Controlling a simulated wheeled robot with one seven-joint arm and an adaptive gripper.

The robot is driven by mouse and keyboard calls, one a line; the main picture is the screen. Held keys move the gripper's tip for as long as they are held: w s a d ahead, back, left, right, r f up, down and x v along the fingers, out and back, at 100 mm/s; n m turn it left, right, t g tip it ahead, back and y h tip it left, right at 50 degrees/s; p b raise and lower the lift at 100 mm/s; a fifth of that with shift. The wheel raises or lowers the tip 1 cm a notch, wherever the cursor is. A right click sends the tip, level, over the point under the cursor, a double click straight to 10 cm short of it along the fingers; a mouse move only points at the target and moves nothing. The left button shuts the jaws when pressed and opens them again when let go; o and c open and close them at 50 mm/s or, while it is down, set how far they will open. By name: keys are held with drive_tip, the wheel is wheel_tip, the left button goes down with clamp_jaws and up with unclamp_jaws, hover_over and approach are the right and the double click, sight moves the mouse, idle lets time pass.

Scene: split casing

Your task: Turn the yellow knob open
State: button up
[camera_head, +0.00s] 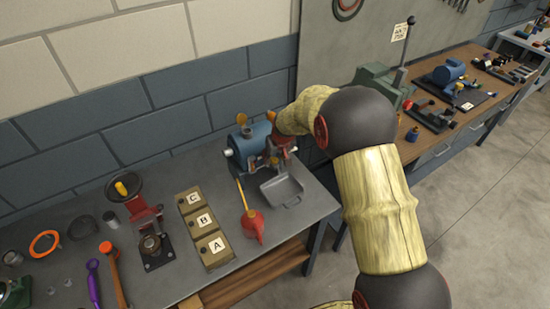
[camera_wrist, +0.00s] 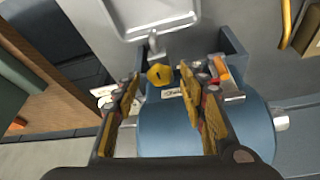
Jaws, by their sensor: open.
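The yellow knob (camera_wrist: 160,74) shows in the wrist view near the front edge of the blue casing (camera_wrist: 165,130), above a small white label. In the head view I cannot make this knob out; my gripper covers that side of the casing (camera_head: 250,140). My gripper (camera_wrist: 158,82) is open, with one finger to each side of the knob in the picture. I cannot tell whether either finger touches it. The gripper (camera_head: 273,158) also shows in the head view, at the casing's right end.
A grey tray (camera_head: 282,190) lies in front of the casing. A red oil can (camera_head: 251,226) with a yellow spout stands to its left. Lettered boxes (camera_head: 205,222) and several tools sit farther left. A second bench (camera_head: 460,118) stands at the right.

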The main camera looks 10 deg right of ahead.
drive_tip(key=shift+c, duration=0.9)
clamp_jaws()
drive_tip(key=shift+f+n+b, duration=0.1)
drive_tip(key=shift+n+b, duration=0.2)
drive_tip(key=shift+b, duration=0.25)
drive_tip(key=n+b, duration=0.1)
drive_tip(key=b, duration=0.1)
drive_tip(key=n+y+b, duration=0.1)
drive_tip(key=shift+w+d+f+n+b, duration=0.1)
drive_tip(key=shift+d+f+n+b, duration=0.1)
drive_tip(key=shift+n+b, duration=0.15)
drive_tip(key=n+g+y+b, duration=0.1)
drive_tip(key=n+b, duration=0.2)
drive_tip(key=b, duration=0.1)
drive_tip(key=shift+d+n, duration=0.1)
drive_tip(key=shift+n, duration=0.25)
drive_tip(key=n+b, duration=0.1)
drive_tip(key=n, duration=0.1)
drive_tip(key=n+g+y+b, duration=0.1)
drive_tip(key=n, duration=0.1)
drive_tip(key=shift+w+r+n+g+y, duration=0.2)
drive_tip(key=shift+n+g+y, duration=0.1)
drive_tip(key=n+g, duration=0.1)
drive_tip(key=n, duration=0.1)
drive_tip(key=n+g+p, duration=0.1)
drive_tip(key=n, duration=0.2)
drive_tip(key=shift+w+d+r+n, duration=0.1)
drive_tip(key=shift+w+n, duration=0.05)
drive_tip(key=shift+n, duration=0.15)
